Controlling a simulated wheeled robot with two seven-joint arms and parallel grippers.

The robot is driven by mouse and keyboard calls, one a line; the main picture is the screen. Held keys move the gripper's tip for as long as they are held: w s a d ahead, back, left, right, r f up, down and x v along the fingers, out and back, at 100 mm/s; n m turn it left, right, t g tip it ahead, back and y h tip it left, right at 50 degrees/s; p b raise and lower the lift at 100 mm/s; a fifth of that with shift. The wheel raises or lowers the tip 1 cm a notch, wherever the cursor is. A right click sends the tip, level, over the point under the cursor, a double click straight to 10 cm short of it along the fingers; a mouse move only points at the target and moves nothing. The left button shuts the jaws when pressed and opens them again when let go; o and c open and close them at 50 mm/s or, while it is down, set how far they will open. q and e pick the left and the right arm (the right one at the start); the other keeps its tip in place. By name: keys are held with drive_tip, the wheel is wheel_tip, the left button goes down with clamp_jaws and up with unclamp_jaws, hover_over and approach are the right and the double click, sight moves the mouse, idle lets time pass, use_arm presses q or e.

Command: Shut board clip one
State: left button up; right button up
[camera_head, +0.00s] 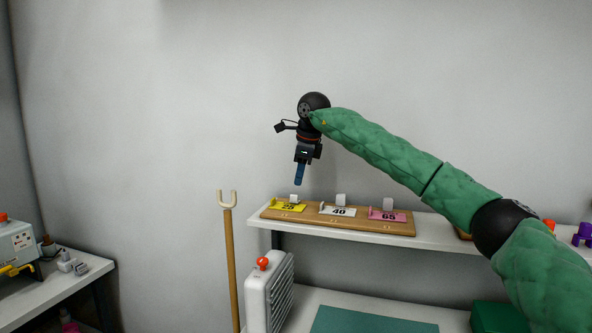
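A wooden board (366,226) lies on the upper shelf and carries three numbered tags. The yellow tag (288,206) is at the left, the white tag (338,211) reading 40 in the middle and the pink tag (387,216) reading 65 at the right. A small pale block stands at the back of each: left block (294,198), middle block (341,199), right block (388,204). Whether any clip is shut is too small to tell. My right gripper (299,183) points down above the left block, apparently apart from it. Its blue fingers look like one strip, so their opening is unclear. My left gripper is out of view.
The white shelf (440,235) runs to the right, with purple and orange items at its far end. A wooden pole (231,265) with a forked top stands left of it. A white heater-like unit (268,290) with a red knob stands below. Wall space left of the gripper is clear.

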sight(295, 198)
use_arm(q)
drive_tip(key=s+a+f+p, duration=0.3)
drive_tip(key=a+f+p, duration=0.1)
drive_tip(key=p, duration=0.2)
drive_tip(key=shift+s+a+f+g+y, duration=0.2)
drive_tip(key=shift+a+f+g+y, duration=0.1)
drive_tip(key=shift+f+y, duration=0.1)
use_arm(e)
drive_tip(key=shift+w+a+f+m+g+y, duration=0.2)
drive_tip(key=shift+f+m+g+y, duration=0.2)
drive_tip(key=shift+f, duration=0.6)
drive_tip(key=shift+w+a+f+m+g+y, duration=0.15)
drive_tip(key=shift+f+m+g+y, duration=0.25)
drive_tip(key=shift+f, duration=0.6)
drive_tip(key=shift+w+a+f+m+g+y, duration=0.25)
drive_tip(key=shift+f+m+y, duration=0.25)
drive_tip(key=shift+f, duration=0.5)
clamp_jaws()
